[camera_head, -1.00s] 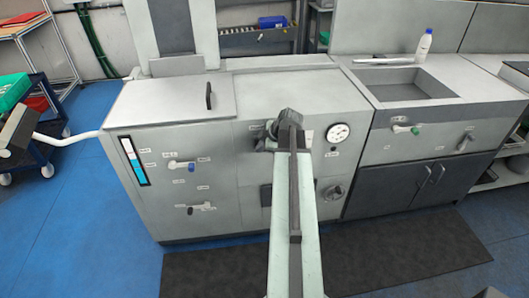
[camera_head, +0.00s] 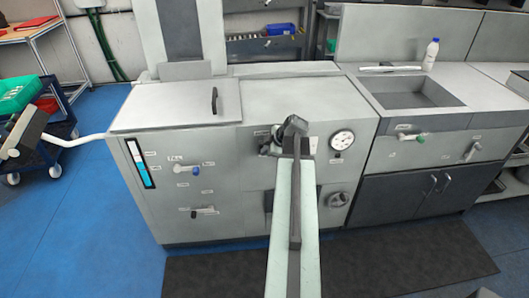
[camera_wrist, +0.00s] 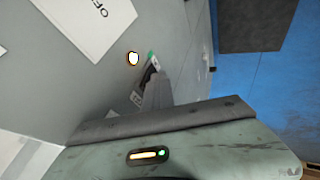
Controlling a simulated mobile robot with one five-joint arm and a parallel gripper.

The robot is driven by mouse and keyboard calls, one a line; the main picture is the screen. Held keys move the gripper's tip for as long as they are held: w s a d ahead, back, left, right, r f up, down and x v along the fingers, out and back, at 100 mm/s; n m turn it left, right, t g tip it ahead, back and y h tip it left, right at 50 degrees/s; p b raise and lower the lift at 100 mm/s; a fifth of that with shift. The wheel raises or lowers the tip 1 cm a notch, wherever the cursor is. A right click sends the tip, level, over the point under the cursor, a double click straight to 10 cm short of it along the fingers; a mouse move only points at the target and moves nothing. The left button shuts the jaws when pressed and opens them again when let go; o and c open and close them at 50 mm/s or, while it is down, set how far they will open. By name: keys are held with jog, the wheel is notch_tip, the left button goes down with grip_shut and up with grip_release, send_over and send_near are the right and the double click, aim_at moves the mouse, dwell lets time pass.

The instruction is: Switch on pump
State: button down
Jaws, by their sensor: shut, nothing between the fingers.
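My gripper (camera_head: 292,126) reaches to the front panel of the grey machine (camera_head: 306,100), left of its round pressure gauge (camera_head: 342,140). In the wrist view my gripper (camera_wrist: 154,75) is shut and empty, with its tip close to the panel. A small round lamp (camera_wrist: 133,58) glows white with an orange rim just left of the fingertips. A white label (camera_wrist: 92,22) with partly cut-off lettering is above it. A small dark part with a green end is at the fingertips; whether it is touched I cannot tell. My arm hides that panel area in the head view.
A dark knob (camera_head: 338,199) sits below the gauge. A sink (camera_head: 412,92) with a green-handled valve (camera_head: 420,138) is at right. A dark mat (camera_head: 400,262) lies in front.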

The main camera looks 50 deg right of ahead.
jog(key=shift+r, duration=0.5)
jog(key=s+a+f+p+v, duration=0.1)
jog(key=a+p+v, duration=0.1)
jog(key=p+v, duration=0.7)
jog(key=v, duration=0.3)
jog(key=shift+s, duration=0.3)
jog(key=shift+a, duration=0.1)
